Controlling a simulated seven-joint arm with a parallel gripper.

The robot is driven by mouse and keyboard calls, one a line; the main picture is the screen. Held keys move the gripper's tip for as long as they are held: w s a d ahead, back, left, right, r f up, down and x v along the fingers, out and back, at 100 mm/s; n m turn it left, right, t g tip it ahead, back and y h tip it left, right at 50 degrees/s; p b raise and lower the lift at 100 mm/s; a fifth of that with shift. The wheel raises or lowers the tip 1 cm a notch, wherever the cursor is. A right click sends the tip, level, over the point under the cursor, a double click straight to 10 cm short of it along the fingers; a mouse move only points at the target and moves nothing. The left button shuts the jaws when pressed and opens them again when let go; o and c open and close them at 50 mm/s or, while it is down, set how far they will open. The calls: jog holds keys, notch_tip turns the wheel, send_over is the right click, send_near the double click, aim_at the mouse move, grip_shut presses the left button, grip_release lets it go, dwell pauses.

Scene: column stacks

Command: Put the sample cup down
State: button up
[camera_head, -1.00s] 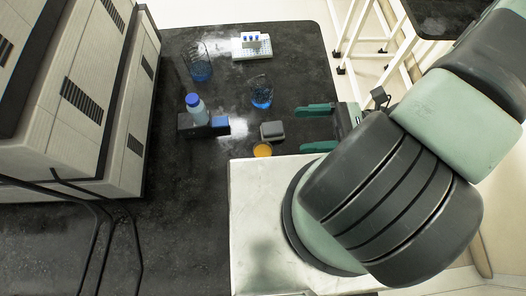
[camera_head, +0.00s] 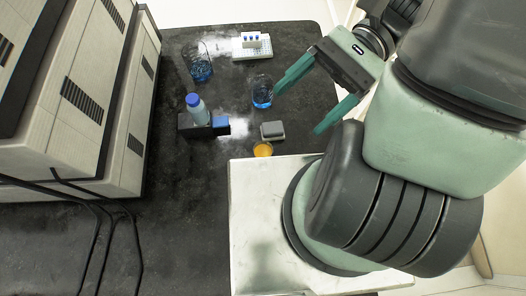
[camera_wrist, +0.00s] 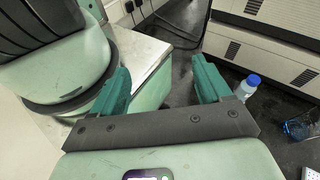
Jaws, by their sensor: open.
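A small cup with orange contents (camera_head: 262,149), which looks like the sample cup, stands on the black bench against the edge of my white base plate. My gripper (camera_head: 300,111) is open and empty, raised above the bench to the upper right of the cup and apart from it. In the wrist view the two green fingers of my gripper (camera_wrist: 160,72) are spread wide with nothing between them. The cup cannot be made out in the wrist view.
A small grey block (camera_head: 272,130) sits just behind the cup. A blue-capped bottle (camera_head: 197,108) stands at a black device (camera_head: 188,126). Two beakers with blue liquid (camera_head: 262,97) (camera_head: 201,70) and a tube rack (camera_head: 252,50) are further back. A large cabinet (camera_head: 85,90) fills the left.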

jog(key=a+n+g+h, duration=0.1)
jog(key=n+g+h, duration=0.1)
jog(key=n+h, duration=0.35)
jog(key=n+t+h, duration=0.7)
jog(key=n+h, duration=0.2)
jog(key=n, duration=0.4)
send_over(263, 154)
jog(key=a, duration=0.2)
notch_tip(263, 154, down, 21)
jog(key=shift+w+d+r, duration=0.1)
jog(key=shift+d, duration=0.05)
jog(key=shift+d+x, duration=0.2)
jog(key=shift+x, duration=1.3)
jog(key=shift+d+x, duration=0.15)
jog(key=shift+x, duration=1.35)
jog(key=shift+r, duration=0.1)
